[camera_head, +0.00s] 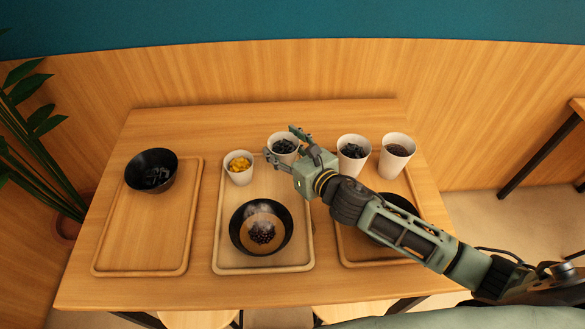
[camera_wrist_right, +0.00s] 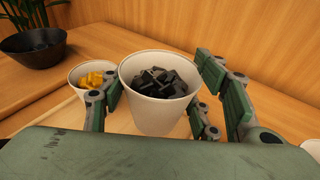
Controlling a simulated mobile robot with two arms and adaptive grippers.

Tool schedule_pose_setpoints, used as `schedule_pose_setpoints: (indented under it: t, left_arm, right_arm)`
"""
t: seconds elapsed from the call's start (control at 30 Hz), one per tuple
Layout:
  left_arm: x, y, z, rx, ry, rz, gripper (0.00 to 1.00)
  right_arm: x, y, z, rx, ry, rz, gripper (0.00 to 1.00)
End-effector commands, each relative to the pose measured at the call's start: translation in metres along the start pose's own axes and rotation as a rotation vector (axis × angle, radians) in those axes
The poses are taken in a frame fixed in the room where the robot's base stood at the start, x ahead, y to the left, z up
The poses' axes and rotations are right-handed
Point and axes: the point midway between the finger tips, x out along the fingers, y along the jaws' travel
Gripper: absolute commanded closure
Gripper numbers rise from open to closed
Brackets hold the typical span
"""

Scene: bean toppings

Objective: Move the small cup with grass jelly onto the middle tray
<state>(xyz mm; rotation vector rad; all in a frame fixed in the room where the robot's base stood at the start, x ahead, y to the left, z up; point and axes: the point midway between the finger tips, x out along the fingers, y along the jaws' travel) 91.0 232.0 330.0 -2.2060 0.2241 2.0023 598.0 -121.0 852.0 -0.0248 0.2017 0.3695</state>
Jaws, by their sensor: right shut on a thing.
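A small white cup with black grass jelly cubes (camera_head: 281,158) is at the back right of the middle tray (camera_head: 263,270). It also shows large in the right wrist view (camera_wrist_right: 153,115), upright between the fingers. My right gripper (camera_head: 285,147) is shut on this cup, with one finger on each side. I cannot tell whether the cup's bottom touches the tray. A small cup with yellow pieces (camera_head: 239,172) stands to its left. A black bowl with a brown filling and dark beans (camera_head: 262,228) sits on the middle tray. My left gripper is not in view.
Another white cup with black cubes (camera_head: 352,158) and a cup with brown contents (camera_head: 396,158) stand at the back right. The right tray (camera_head: 352,255) holds a bowl (camera_head: 402,203), partly hidden by my arm. The left tray (camera_head: 140,262) holds a black bowl (camera_head: 151,172); its front is clear.

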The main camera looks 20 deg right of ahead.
Motion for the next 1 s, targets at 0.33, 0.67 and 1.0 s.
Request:
schedule_pose_setpoints:
  t: [0.33,0.67,1.0]
  left_arm:
    - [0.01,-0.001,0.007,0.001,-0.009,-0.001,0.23]
    - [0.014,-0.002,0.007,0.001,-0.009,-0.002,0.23]
    - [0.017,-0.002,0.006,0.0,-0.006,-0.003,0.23]
  right_arm:
    - [0.007,-0.001,-0.037,0.002,0.0,-0.001,0.74]
    - [0.012,-0.001,-0.059,-0.002,-0.002,0.0,0.74]
    - [0.012,-0.001,-0.063,-0.002,0.0,0.0,0.34]
